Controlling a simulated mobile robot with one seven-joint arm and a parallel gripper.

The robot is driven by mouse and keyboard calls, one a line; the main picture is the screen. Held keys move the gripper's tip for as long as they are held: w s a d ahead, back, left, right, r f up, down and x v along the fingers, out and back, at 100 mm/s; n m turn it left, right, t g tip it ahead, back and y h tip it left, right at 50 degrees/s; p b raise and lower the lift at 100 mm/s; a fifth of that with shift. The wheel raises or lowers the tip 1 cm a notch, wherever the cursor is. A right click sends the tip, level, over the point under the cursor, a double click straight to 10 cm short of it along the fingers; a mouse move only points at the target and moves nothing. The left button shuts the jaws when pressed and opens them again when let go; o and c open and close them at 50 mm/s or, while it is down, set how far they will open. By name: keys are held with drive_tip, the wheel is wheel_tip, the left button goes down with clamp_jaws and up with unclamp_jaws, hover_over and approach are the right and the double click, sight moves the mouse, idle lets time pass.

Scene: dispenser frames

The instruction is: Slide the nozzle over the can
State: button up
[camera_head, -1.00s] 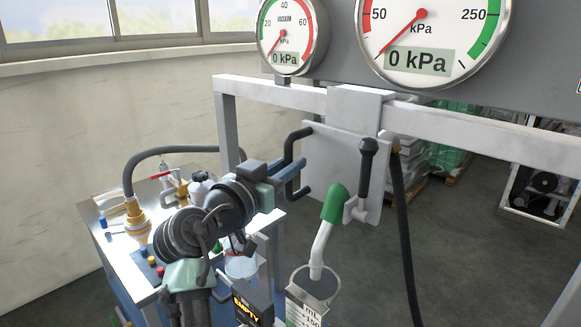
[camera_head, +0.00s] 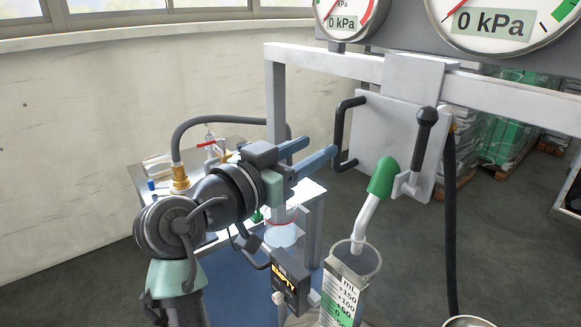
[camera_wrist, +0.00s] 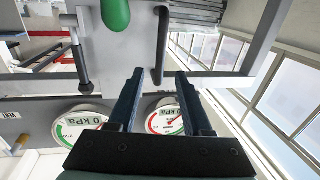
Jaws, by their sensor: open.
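The nozzle (camera_head: 381,177) has a green body and a white spout pointing down into a clear measuring vessel (camera_head: 345,290) with an mL scale. The nozzle is mounted on a grey plate (camera_head: 385,130) hanging on the frame's crossbar. A black bar handle (camera_head: 345,132) is on the plate's left side, and a black lever (camera_head: 424,135) on its right. A round rim (camera_head: 466,321) shows at the bottom edge, perhaps the can's; the rest is cut off. My gripper (camera_head: 321,149) is open beside the handle. In the wrist view, the handle (camera_wrist: 162,45) lies ahead, between the fingertips' lines.
Two gauges (camera_head: 490,24) sit above the crossbar (camera_head: 500,92). A post (camera_head: 276,100) stands just behind my gripper. A bench (camera_head: 150,180) with a hose and valves is at the left. A box reading EMPTY (camera_head: 290,280) stands below. A black hose (camera_head: 450,220) hangs right.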

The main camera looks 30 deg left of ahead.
drive_tip(key=shift+s+a+b, duration=0.15)
drive_tip(key=shift+s+b, duration=0.05)
drive_tip(key=shift+s, duration=1)
drive_tip(key=shift+s+a+b, duration=0.15)
drive_tip(key=shift+s, duration=1)
drive_tip(key=w+d+r+t+y+p, duration=0.15)
drive_tip(key=d+r+t, duration=0.25)
drive_tip(key=d+r, duration=1.05)
drive_tip(key=s+d+r+n+t+p, duration=0.1)
drive_tip(key=s+d+r+t, duration=0.4)
drive_tip(key=s+d+r, duration=0.5)
drive_tip(key=shift+s+t+y, duration=0.25)
drive_tip(key=shift+t+y, duration=0.05)
drive_tip(key=shift+y, duration=0.05)
drive_tip(key=shift+f, duration=0.1)
